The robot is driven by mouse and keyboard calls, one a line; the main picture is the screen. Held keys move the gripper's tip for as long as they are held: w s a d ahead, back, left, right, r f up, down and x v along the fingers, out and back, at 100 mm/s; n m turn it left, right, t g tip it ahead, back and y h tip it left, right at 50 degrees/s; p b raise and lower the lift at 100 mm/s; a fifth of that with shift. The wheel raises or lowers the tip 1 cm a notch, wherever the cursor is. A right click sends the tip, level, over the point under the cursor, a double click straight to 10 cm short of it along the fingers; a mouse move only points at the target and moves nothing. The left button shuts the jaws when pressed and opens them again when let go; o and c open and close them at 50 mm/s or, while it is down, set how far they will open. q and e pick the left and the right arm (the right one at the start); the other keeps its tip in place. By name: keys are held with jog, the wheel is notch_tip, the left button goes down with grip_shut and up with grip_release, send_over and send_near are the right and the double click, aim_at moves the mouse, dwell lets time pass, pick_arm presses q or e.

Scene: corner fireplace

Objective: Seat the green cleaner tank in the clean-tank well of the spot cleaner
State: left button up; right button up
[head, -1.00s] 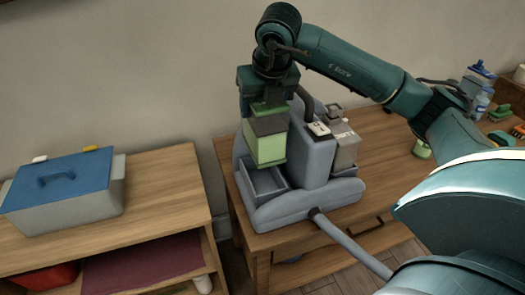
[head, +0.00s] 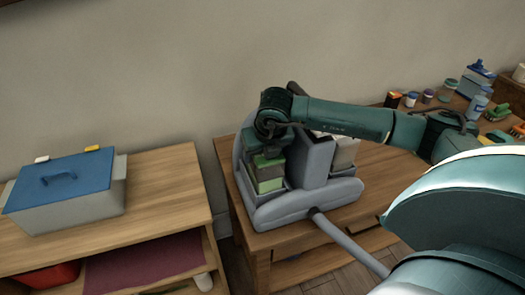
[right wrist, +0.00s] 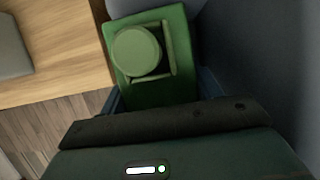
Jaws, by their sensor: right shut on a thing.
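The green cleaner tank (head: 268,183) is at the left side of the grey spot cleaner (head: 297,208) in the head view, its lower part down inside the clean-tank well (head: 250,190). Whether it touches the well floor is hidden. My right gripper (head: 268,157) is above the tank and shut on its top. In the right wrist view the tank's green top (right wrist: 155,85) shows with a round cap and a raised frame beside it. The gripper's fingertips are not clearly visible there. My left gripper is not in view.
The spot cleaner stands on a wooden table (head: 345,210), with a second, greyish tank (head: 344,155) at its right. Bottles and jars (head: 478,80) stand at the back right. A blue-lidded bin (head: 65,190) sits on a shelf unit at left.

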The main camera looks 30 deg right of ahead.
jog(key=o, duration=0.9)
jog(key=shift+f, duration=0.15)
jog(key=o, duration=0.5)
jog(key=shift+c, duration=0.2)
